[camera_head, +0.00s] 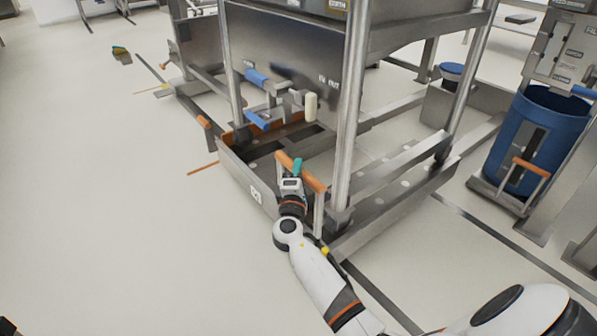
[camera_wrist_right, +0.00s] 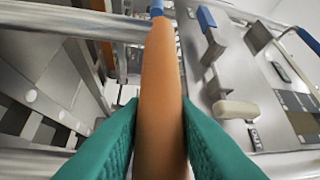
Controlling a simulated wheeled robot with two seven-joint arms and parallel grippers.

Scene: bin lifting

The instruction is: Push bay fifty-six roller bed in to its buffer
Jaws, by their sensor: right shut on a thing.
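The roller bed (camera_head: 232,168) is a low grey metal frame under a steel machine, with a small white label plate (camera_head: 256,196) on its front. An orange handle bar (camera_head: 308,178) stands upright on posts at its near end. My right gripper (camera_head: 296,168) is at that bar. In the right wrist view the green fingers (camera_wrist_right: 160,135) lie on both sides of the orange bar (camera_wrist_right: 160,75) and are shut on it. I cannot read the bay number. My left gripper is not in view.
The steel machine (camera_head: 290,60) with legs stands over the bed, with blue handles (camera_head: 256,77) and a cream knob (camera_head: 311,105) on its front. A blue bin (camera_head: 535,140) stands on the right. The floor (camera_head: 110,190) at left is open. A small object (camera_head: 121,54) lies on it.

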